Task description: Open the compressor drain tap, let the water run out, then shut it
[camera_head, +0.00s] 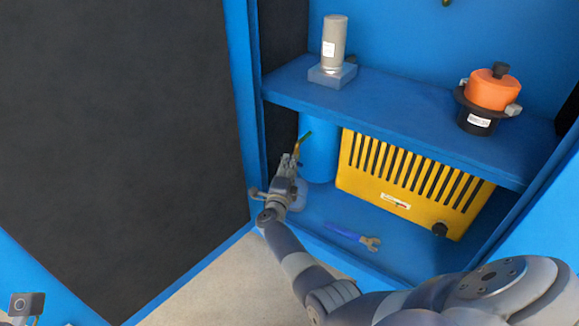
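A blue upright tank (319,158) stands inside the blue cabinet, under the shelf at its left end. The gripper hides the tap body and outlet. A pale shallow dish (300,197) shows partly behind the gripper, below the tank. No water is visible.
The blue shelf (400,118) above holds a silver cylinder (334,38) and an orange-topped black pot (492,92). A yellow slotted unit (405,180) stands to the tank's right. A blue-handled wrench (350,236) lies on the cabinet floor. A dark panel (120,130) fills the left.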

